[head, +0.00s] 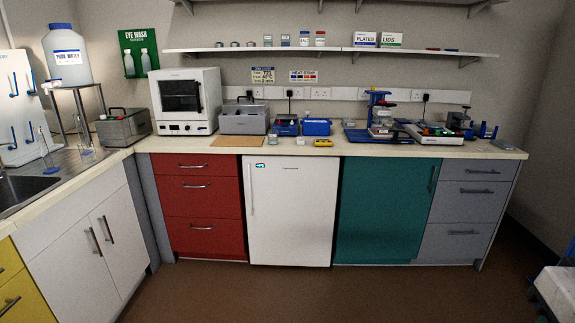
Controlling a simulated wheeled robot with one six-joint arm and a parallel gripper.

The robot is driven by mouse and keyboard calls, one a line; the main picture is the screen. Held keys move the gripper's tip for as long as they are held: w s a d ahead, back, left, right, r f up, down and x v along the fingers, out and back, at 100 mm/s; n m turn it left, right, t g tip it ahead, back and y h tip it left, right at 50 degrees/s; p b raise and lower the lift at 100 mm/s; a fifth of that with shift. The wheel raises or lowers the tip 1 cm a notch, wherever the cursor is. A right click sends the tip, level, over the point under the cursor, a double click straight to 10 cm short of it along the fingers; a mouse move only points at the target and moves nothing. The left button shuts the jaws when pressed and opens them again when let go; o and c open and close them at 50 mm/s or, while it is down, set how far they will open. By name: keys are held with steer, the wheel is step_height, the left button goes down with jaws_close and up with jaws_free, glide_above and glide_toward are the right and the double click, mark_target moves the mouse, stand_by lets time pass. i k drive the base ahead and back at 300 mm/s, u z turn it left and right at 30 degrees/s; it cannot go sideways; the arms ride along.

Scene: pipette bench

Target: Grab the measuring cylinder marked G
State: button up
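No letter G can be read on anything at this size. Two slim clear upright pieces that look like measuring cylinders stand by the sink at the left: one (46,146) nearer the pegboard, and a smaller one (86,144) below the water container's stand. I cannot tell whether either is marked G. My gripper is not in view.
The sink (22,192) is at the left, with a pegboard (14,105) behind it. A metal bath (124,128), a white oven (186,101) and blue equipment (377,117) stand on the counter. The brown floor (330,294) in front is clear.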

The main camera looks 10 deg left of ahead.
mark_target(41, 138)
steer(key=z, duration=0.15)
steer(key=i, duration=1.95)
steer(key=u, duration=0.55)
steer(key=i, duration=1)
steer(key=u, duration=1.6)
steer(key=i, duration=0.75)
steer(key=u, duration=0.7)
